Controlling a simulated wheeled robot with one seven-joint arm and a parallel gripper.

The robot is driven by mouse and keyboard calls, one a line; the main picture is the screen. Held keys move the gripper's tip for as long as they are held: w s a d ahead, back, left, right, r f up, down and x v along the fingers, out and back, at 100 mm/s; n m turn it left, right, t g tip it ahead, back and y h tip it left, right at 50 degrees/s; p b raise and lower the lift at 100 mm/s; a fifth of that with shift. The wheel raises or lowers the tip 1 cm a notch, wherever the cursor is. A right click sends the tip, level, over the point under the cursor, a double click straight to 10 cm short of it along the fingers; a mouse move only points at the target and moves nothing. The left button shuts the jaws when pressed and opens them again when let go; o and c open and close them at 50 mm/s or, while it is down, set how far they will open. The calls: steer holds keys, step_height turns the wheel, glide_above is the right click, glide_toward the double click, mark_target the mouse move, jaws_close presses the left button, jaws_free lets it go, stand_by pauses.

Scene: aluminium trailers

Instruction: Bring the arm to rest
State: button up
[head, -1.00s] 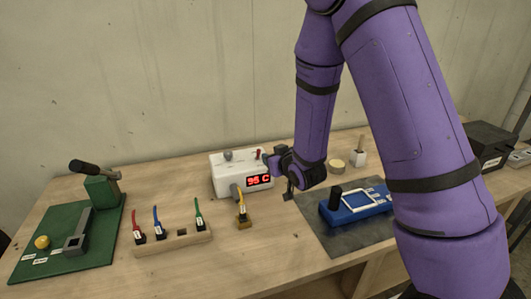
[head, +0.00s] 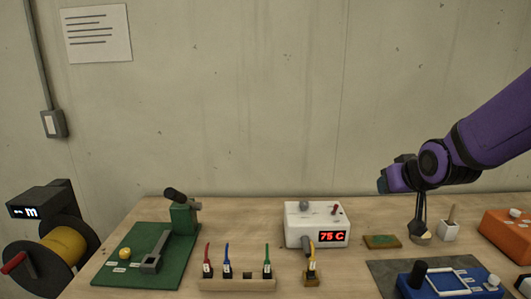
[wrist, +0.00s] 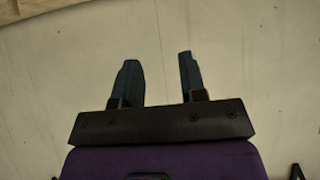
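My arm comes in from the right in the head view, with its forearm sloping down to the left. My gripper (head: 383,183) is raised above the back of the workbench, with the wall behind it. In the wrist view its two dark fingers (wrist: 158,80) stand apart with nothing between them, and only bare wall shows beyond. Below my wrist in the head view is a slim dark shape (head: 420,210); I cannot tell what it is.
The wooden workbench (head: 240,212) carries a green press (head: 184,217), a cable rack (head: 236,285), a white box reading 75 C (head: 318,224), a white holder (head: 448,231), a blue fixture (head: 450,282) and an orange box (head: 506,228). A yellow spool (head: 60,253) stands left.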

steer(key=s+r+g, duration=0.2)
steer(key=s+r, duration=0.2)
steer(key=s, duration=0.8)
steer(key=s+d+r+g, duration=0.1)
steer(key=s+r, duration=0.3)
steer(key=s, duration=0.8)
steer(key=shift+d+r+m+g+h, duration=0.2)
steer(key=shift+m+g+h, duration=0.1)
steer(key=shift+g, duration=0.6)
